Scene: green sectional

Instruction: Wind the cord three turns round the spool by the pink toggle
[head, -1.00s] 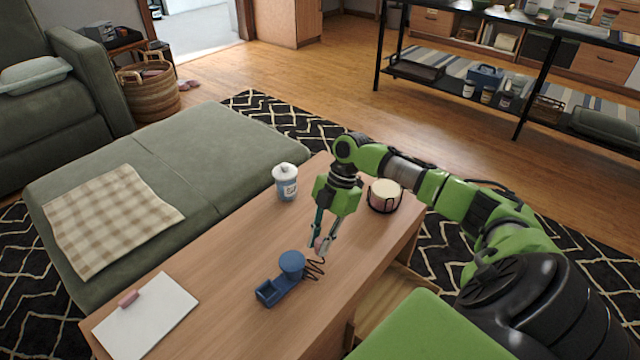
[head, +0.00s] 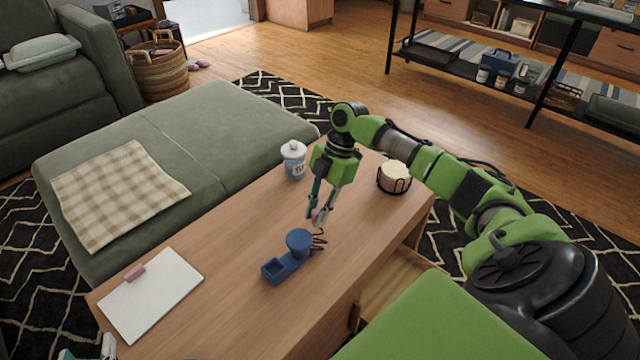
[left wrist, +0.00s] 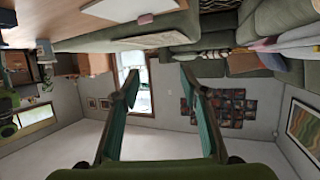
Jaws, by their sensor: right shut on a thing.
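The blue spool (head: 299,240) stands on the wooden table, its round top joined to a base with a small open box (head: 274,270) at the front left. The dark cord (head: 319,240) shows in loose bends at the spool's right side; how far it goes round the spool is hidden. My right gripper (head: 318,217) is shut on the pink toggle (head: 317,214), just behind and right of the spool's top. My left gripper (head: 88,349) shows only its tips at the bottom left edge; in the left wrist view its fingers (left wrist: 158,110) are spread and empty.
A white board with a pink clip (head: 150,294) lies at the table's left. A lidded jar (head: 294,160) and a candle-like pot in a dark holder (head: 394,177) stand at the back. An open drawer (head: 392,292) juts from the front.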

